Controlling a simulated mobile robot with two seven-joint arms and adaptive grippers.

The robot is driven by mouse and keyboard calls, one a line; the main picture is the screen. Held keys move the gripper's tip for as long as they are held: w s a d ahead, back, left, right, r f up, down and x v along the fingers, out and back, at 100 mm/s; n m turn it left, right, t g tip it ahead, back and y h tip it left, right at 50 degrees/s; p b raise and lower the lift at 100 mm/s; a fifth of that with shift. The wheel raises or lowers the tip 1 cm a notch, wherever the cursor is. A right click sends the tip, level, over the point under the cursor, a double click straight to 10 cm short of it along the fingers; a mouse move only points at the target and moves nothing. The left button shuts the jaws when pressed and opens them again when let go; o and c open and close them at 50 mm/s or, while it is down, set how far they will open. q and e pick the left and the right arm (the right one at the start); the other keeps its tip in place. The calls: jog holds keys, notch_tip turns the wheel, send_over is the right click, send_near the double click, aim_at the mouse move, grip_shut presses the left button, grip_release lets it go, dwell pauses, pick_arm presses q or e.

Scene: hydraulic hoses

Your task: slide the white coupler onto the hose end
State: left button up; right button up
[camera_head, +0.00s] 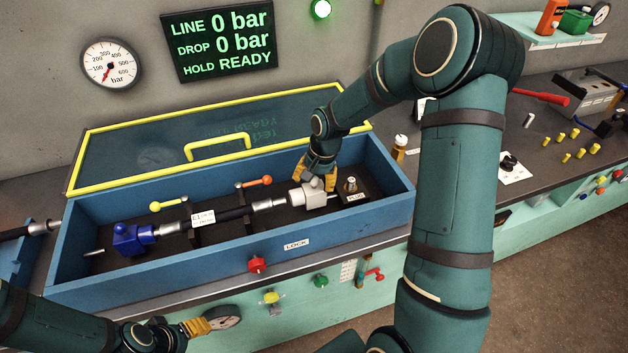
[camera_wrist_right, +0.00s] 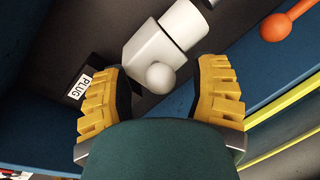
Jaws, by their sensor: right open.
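The white coupler (camera_head: 308,197) sits at the right side of the blue tray box, its round collar facing left toward the hose end. It also shows in the right wrist view (camera_wrist_right: 145,52), with a round knob (camera_wrist_right: 160,77) on it. The silver hose end (camera_head: 268,204) lies to its left; a small gap seems to separate them. My right gripper (camera_head: 319,179) is over the coupler. In the wrist view its yellow fingers (camera_wrist_right: 160,85) stand apart on either side of the knob, with visible gaps. My left gripper (camera_head: 196,327) is low at left, outside the box; its opening is unclear.
The black hose (camera_head: 233,214) runs through clamps with a yellow handle (camera_head: 169,204) and an orange handle (camera_head: 254,183). A blue coupler (camera_head: 132,239) is at left. A plug stand (camera_head: 351,191) is right of the white coupler. The box's lid (camera_head: 220,143) stands open behind.

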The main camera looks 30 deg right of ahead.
aim_at(297, 192)
jog(key=shift+f, duration=0.1)
jog(key=shift+c, duration=0.4)
grip_shut()
jog(key=shift+w+a+b, duration=0.25)
jog(key=shift+a+b, duration=0.05)
jog(key=shift+a, duration=0.65)
jog(key=shift+w+a+b, duration=0.2)
jog(key=shift+a+b, duration=0.05)
jog(key=shift+a, duration=0.7)
jog(key=shift+o, duration=0.4)
grip_release()
jog(key=shift+a, duration=0.15)
